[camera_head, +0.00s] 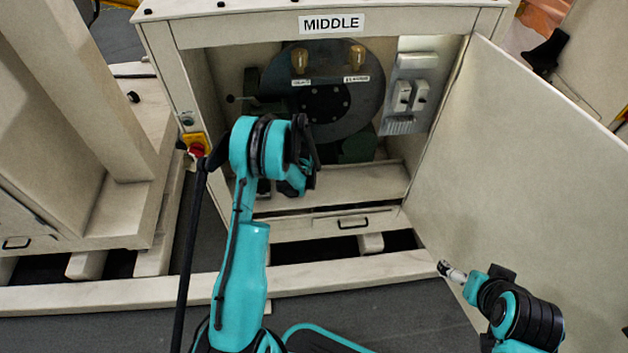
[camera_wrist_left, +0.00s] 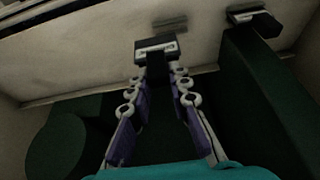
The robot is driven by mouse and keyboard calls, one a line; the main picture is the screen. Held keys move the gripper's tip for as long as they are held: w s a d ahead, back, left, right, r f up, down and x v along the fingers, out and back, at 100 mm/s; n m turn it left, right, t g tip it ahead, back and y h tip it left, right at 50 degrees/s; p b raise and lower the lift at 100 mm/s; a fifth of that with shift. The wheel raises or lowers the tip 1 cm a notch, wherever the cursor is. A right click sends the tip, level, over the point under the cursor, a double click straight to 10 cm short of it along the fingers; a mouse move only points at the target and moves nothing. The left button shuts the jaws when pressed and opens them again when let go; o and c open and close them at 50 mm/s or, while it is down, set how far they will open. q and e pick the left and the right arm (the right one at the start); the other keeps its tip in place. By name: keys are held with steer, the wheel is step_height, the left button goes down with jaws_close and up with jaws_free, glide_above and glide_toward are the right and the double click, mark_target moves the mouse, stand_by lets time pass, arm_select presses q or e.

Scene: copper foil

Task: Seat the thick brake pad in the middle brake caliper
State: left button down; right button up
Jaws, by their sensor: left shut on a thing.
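The cabinet marked MIDDLE (camera_head: 332,23) is open, with a large dark disc (camera_head: 350,100) inside. My left arm reaches in front of the disc, and the head view mostly hides its gripper. In the left wrist view my left gripper (camera_wrist_left: 157,80) is shut on a dark block with a pale metal edge, which looks like the brake pad (camera_wrist_left: 155,49). A similar dark piece (camera_wrist_left: 254,19) sits at the top right, above a dark green body (camera_wrist_left: 262,85). I cannot tell which part is the caliper. My right gripper (camera_head: 452,272) is outside, low by the door.
The cabinet door (camera_head: 540,150) stands open on the right, close to my right arm. Switch boxes (camera_head: 411,95) are on the inner right wall. A red and yellow stop button (camera_head: 196,147) is on the left post. A pale beam (camera_head: 330,274) crosses the floor in front.

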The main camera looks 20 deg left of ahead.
arm_select(q)
steer(key=a+f+b, duration=0.1)
steer(key=a+f, duration=0.1)
steer(key=f, duration=0.1)
steer(key=a+f+b, duration=0.1)
steer(key=f, duration=0.1)
steer(key=shift+f+b, duration=0.2)
steer(key=shift+b, duration=0.1)
steer(key=shift+f, duration=0.25)
steer(key=c, duration=1.4)
jaws_free()
steer(key=shift+s+r, duration=0.1)
steer(key=shift+r, duration=0.05)
